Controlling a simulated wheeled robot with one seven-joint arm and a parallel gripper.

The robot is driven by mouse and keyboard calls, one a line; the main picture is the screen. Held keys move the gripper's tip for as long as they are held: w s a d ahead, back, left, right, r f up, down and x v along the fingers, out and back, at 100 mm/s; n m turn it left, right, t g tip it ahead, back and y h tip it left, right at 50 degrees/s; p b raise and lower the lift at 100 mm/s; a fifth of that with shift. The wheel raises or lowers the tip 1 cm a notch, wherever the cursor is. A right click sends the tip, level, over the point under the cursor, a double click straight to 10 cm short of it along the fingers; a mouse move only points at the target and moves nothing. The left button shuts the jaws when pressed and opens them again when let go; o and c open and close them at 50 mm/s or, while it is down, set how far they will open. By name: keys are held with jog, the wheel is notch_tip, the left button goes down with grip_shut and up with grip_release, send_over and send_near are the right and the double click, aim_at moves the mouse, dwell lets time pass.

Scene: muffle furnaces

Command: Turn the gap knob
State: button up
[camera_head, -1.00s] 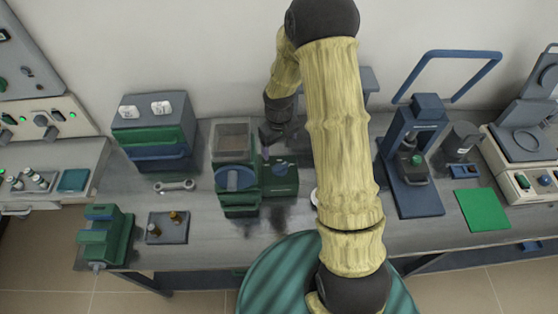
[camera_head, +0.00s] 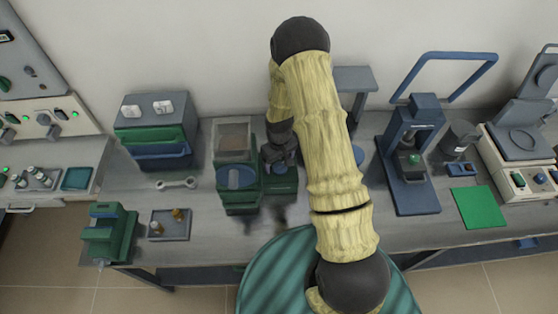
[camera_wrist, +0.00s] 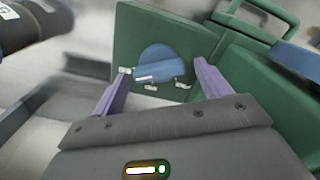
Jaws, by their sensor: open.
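The blue gap knob (camera_wrist: 156,60) sits on a green panel (camera_wrist: 190,42) in the wrist view, with a pale bar across its face and small white labels around it. My gripper (camera_wrist: 162,68) is open, its two purple fingers on either side of the knob in the picture. I cannot tell whether the fingertips reach down to the knob or touch it. In the head view my gripper (camera_head: 281,157) is over the green machine's right-hand box (camera_head: 280,187) and hides the knob there.
Left of the box stands the machine's taller green part with a large blue disc (camera_head: 236,178). A wrench (camera_head: 177,184) and a small tray (camera_head: 168,230) lie farther left. A blue press (camera_head: 412,165) stands right of my arm. A green mat (camera_head: 479,207) lies beyond it.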

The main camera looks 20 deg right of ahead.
jog(key=c, duration=1)
